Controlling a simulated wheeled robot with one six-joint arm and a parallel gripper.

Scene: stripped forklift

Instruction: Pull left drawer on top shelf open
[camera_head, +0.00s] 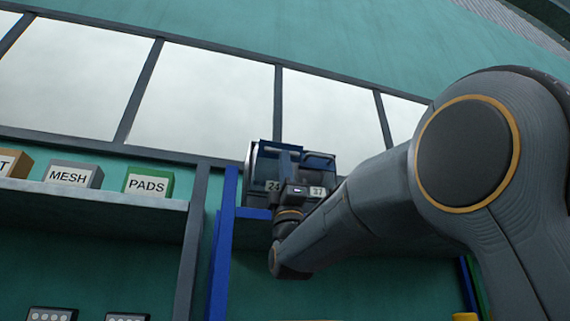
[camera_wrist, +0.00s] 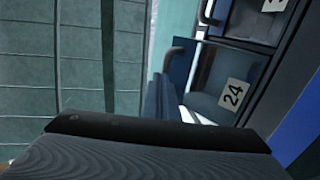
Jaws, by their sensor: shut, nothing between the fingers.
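The drawer unit (camera_head: 250,178) stands on the top shelf with two drawers side by side. The left drawer (camera_head: 270,172) carries the label 24, and the right drawer (camera_head: 318,172) carries a label that reads like 37. In the wrist view, the left drawer (camera_wrist: 212,92) lies right of centre with its label 24, and its blue parts appear to stick out from the unit; how far is unclear. My gripper (camera_head: 292,190) is shut and empty, in front of the unit near the lower edge between the labels. Its fingertips are hard to make out. My arm hides part of the unit's right side.
A blue upright (camera_head: 224,240) stands just left of and below the unit. The grey shelf (camera_head: 90,194) at left holds boxes, including MESH (camera_head: 73,174) and PADS (camera_head: 148,182). Windows and a green wall lie behind.

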